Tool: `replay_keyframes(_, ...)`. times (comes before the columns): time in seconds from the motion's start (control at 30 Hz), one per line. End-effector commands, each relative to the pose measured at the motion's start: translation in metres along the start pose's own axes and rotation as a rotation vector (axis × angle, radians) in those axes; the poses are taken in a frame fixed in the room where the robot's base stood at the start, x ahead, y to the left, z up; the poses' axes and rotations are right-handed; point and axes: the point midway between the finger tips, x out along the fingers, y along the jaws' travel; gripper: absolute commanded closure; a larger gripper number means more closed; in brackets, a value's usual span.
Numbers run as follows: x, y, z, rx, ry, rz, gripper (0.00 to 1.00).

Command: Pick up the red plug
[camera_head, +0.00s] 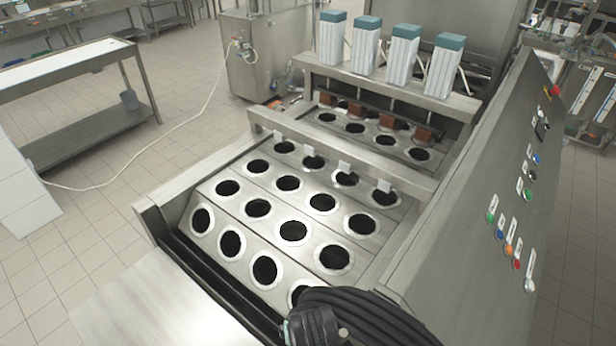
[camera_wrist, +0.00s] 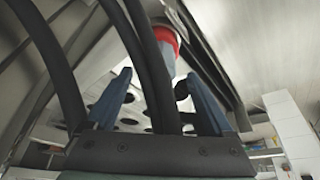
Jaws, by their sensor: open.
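In the wrist view, a red ring-shaped part (camera_wrist: 168,38) sits on a pale blue-grey cylinder at the upper middle. It looks like the red plug, but dark hoses and frame parts crowd it, and I cannot tell its full shape. My gripper (camera_wrist: 158,76) is open, with its two blue fingers apart and nothing seen held between them. The red part appears beyond the fingertips, slightly right of the middle of the gap. I cannot make out the plug in the head view.
In the head view, a steel cup-filling machine (camera_head: 160,198) has rows of round dark holes. A control panel (camera_head: 490,200) with coloured buttons slopes along its right. A white cable (camera_head: 178,135) crosses the tiled floor at left, near a steel table (camera_head: 60,65). Open floor lies between.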

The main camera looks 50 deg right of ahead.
Motion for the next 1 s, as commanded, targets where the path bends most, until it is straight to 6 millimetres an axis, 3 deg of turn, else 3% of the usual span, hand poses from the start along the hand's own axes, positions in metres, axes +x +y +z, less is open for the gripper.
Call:
replay_keyframes(0.33,0.039,0.003,0.006,0.0,-0.002,0.0,0.13)
replay_keyframes(0.7,0.046,0.003,0.006,0.0,0.0,0.0,0.13)
replay_keyframes(1.0,0.046,0.003,0.006,0.0,0.0,0.0,0.67)
